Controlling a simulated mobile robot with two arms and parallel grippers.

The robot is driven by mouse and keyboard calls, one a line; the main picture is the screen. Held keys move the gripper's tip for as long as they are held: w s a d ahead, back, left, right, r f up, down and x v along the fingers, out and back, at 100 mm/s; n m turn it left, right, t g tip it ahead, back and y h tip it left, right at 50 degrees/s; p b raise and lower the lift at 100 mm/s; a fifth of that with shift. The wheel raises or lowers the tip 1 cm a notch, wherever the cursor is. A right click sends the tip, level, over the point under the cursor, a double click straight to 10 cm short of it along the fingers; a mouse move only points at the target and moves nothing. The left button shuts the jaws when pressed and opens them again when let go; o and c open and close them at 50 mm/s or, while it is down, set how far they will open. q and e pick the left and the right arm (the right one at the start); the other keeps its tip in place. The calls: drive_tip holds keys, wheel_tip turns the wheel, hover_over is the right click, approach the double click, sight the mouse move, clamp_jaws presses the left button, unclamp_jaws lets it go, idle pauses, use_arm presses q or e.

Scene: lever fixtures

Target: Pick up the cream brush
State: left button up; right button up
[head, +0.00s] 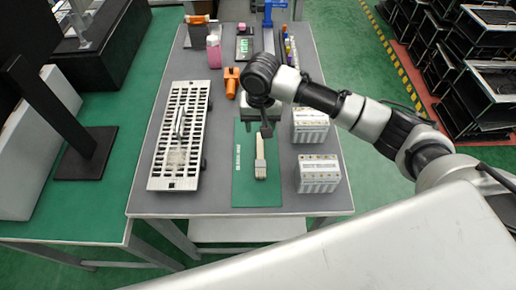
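The cream brush (260,171) lies lengthwise on a green mat (257,196) near the front middle of the table, with a grey band across it. My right arm comes in from the right. My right gripper (266,129) points down just beyond the brush's far end. The small, dark fingers do not show clearly whether they are open or shut, or whether they touch the brush. My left gripper is out of view.
A white slotted tray (178,165) lies to the left. Two grey-white boxes (318,174) (310,127) stand to the right. An orange tool (231,82), a pink bottle (213,53) and a blue clamp (268,10) are farther back. The mat in front of the brush is clear.

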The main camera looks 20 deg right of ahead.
sight(260, 146)
drive_tip(key=f, duration=0.2)
drive_tip(key=shift+s+f, duration=0.25)
drive_tip(key=shift+f, duration=0.05)
drive_tip(key=shift+w+f, duration=0.1)
drive_tip(key=shift+f, duration=0.25)
drive_tip(key=f, duration=0.4)
drive_tip(key=shift+s+f, duration=0.1)
drive_tip(key=shift+s, duration=0.1)
drive_tip(key=shift+f, duration=0.35)
drive_tip(key=shift+w+f, duration=0.1)
drive_tip(key=shift+f, duration=0.1)
drive_tip(key=shift+a, duration=0.1)
drive_tip(key=shift+c, duration=0.9)
clamp_jaws()
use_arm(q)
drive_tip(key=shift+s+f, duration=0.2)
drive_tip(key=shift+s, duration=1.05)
